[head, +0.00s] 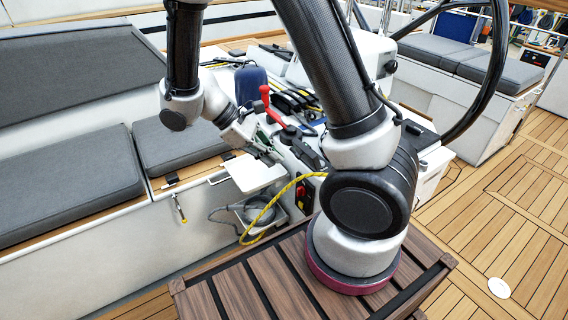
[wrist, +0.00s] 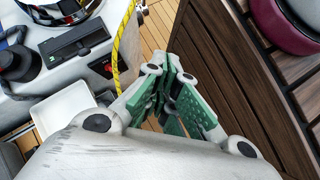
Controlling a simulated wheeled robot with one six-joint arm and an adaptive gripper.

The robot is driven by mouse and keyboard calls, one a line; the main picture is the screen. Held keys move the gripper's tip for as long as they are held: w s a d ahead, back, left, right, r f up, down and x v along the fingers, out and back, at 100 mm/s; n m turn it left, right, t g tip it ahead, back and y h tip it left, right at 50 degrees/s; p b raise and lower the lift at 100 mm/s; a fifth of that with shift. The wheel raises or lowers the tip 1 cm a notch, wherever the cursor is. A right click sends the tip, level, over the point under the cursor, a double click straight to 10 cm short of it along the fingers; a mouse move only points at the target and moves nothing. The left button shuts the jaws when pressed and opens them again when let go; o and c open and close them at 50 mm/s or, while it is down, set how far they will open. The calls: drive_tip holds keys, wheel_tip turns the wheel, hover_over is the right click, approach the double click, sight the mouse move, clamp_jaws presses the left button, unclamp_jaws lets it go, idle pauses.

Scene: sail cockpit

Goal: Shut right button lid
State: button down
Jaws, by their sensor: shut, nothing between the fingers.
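My gripper (wrist: 166,80) has its green-padded fingers together with nothing between them, pointing past the console toward the deck in the wrist view. In the head view the gripper (head: 268,152) is beside the cockpit console, above a white flat panel (head: 254,174). That panel (wrist: 66,108) also shows left of the fingers in the wrist view. A black unit with a red part (head: 304,196) is on the console's side; it (wrist: 101,66) also shows in the wrist view, apart from the fingers. I cannot tell which piece is the right button lid, or its position.
A yellow rope (head: 268,208) hangs from the console near the gripper; it (wrist: 121,40) passes left of the fingers in the wrist view. A red-handled lever (head: 266,97) stands on the console. A brown slatted surface (head: 235,290) lies under my arm's base. Grey cushions (head: 65,185) line the left.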

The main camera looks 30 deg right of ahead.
drive_tip(key=w+a+f+n+t+h, duration=0.1)
drive_tip(key=w+f+n+h, duration=0.15)
drive_tip(key=f, duration=0.25)
drive_tip(key=w+a+f+n+t+h, duration=0.1)
drive_tip(key=f+n+h, duration=0.25)
drive_tip(key=f, duration=0.25)
drive_tip(key=n+t, duration=0.2)
approach(303, 156)
drive_tip(key=shift+h, duration=0.4)
drive_tip(key=f, duration=0.1)
drive_tip(key=d+f, duration=0.1)
drive_tip(key=s+f, duration=0.1)
drive_tip(key=shift+d+f, duration=0.3)
drive_tip(key=shift+d, duration=0.1)
drive_tip(key=shift+w, duration=0.1)
